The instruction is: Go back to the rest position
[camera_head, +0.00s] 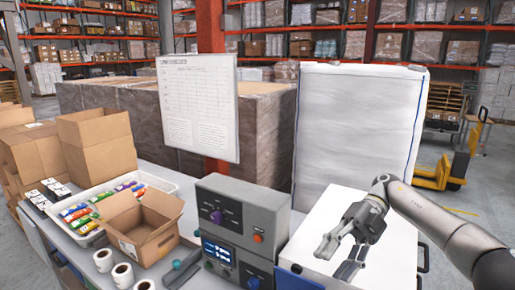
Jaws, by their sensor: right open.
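My right gripper (338,258) is at the end of my grey right arm, which comes in from the right edge. It is open and empty, with its fingers apart. It hangs over the white-topped surface (312,216) at the right end of the bench. Whether the fingers touch that surface is hard to tell. My left gripper is not in view.
A grey control box (243,222) with knobs and a small display stands left of my right gripper. An open carton (140,226), a white tray (165,184) of colourful packs and paper rolls (103,260) lie further left. A tall white panel (357,130) stands behind.

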